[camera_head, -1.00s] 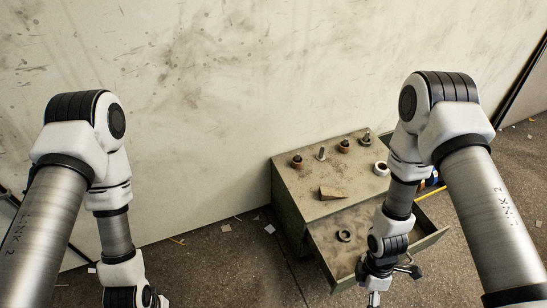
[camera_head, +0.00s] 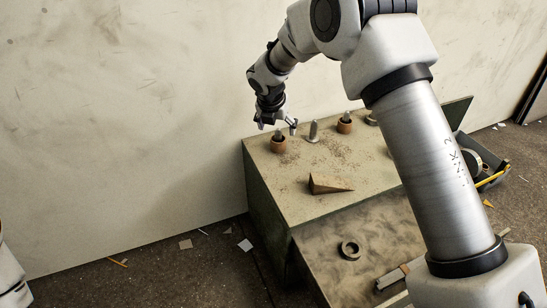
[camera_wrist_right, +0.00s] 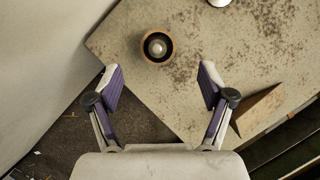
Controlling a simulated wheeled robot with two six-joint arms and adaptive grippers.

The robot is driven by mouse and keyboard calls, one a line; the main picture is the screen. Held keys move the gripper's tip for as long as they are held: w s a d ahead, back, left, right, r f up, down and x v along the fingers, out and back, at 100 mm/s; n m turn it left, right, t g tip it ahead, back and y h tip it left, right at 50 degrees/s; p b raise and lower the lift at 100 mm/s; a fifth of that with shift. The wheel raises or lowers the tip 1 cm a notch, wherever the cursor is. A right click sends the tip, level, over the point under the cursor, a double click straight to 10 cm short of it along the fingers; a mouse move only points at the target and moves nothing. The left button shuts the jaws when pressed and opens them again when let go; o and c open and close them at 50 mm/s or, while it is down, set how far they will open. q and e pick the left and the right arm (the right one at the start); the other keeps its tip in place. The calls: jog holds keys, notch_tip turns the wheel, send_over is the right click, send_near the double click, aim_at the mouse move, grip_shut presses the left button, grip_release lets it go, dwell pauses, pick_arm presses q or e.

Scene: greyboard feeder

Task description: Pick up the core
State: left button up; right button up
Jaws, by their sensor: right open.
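A brown ring-shaped core (camera_head: 278,147) stands around a metal peg at the left back of the green cabinet top (camera_head: 290,180). In the right wrist view the core (camera_wrist_right: 158,60) is seen from above, centred ahead of the fingertips. My right gripper (camera_head: 279,127) is open above the core in the head view; its two fingers also show apart and empty in the right wrist view (camera_wrist_right: 158,76). I cannot tell exactly how high it is above the core. A second brown core (camera_head: 345,127) stands around another peg farther right. My left gripper is not in view.
A bare metal peg (camera_head: 312,131) stands between the two cores. A brown wedge (camera_head: 330,183) lies on the top. The wall (camera_head: 120,130) rises behind and left.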

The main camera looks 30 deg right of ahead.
aim_at(277, 134)
jog(key=b+x, duration=0.2)
jog(key=x, duration=0.2)
jog(key=b+x, duration=0.3)
jog(key=shift+w+a+f, duration=0.1)
jog(key=shift+w+f, duration=0.05)
jog(key=shift+f, duration=0.3)
jog(key=shift+r, duration=0.25)
jog(key=c, duration=0.9)
